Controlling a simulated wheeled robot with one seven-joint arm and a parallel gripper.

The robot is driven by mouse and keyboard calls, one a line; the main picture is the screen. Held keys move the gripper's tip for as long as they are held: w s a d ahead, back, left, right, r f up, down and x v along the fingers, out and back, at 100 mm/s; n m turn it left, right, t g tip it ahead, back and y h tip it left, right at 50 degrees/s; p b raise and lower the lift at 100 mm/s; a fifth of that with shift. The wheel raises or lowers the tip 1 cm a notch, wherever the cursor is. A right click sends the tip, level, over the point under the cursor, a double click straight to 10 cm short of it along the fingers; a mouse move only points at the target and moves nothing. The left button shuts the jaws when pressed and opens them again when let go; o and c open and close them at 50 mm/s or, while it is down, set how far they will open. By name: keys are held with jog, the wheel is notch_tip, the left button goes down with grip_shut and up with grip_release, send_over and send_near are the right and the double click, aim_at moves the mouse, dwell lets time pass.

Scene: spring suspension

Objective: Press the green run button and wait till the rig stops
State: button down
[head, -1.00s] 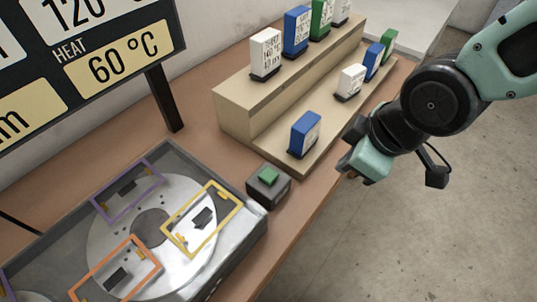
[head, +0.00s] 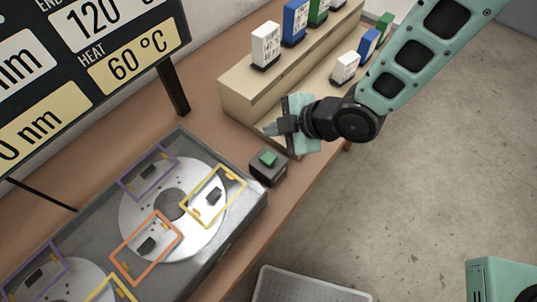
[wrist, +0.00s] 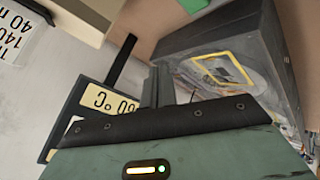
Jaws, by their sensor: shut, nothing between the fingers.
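The green run button (head: 268,158) sits on top of a small dark box (head: 268,172) on the brown bench, right beside the rig. The rig (head: 255,207) is a grey tray with round silver discs and purple, yellow and orange frames. My gripper (head: 270,129) is shut and empty, in the air above and behind the button in the head view, apart from it. In the wrist view the gripper fingers (wrist: 158,88) show close together, with the rig (wrist: 225,45) beyond. A green patch at the top of the wrist view may be the button; I cannot tell.
A dark sign board (head: 95,60) with yellow and white number panels stands on a post at the left. A stepped wooden rack (head: 245,95) with white, blue and green blocks stands behind my gripper. A grey tray (head: 310,285) lies low at the front.

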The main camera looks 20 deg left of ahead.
jog(key=b, duration=0.5)
send_over(273, 159)
notch_tip(273, 159, down, 8)
jog(key=shift+r, duration=0.1)
jog(key=shift+f+b, duration=0.3)
jog(key=shift+f, duration=0.15)
jog(key=shift+f, duration=0.1)
dwell(1.3)
jog(key=shift+f+b, duration=0.3)
jog(key=shift+b, duration=0.3)
jog(key=shift+f+b, duration=0.55)
jog(key=shift+b, duration=0.1)
dwell(0.5)
jog(key=shift+r, duration=0.15)
dwell(0.3)
jog(key=shift+r+p, duration=0.55)
jog(key=shift+r, duration=0.3)
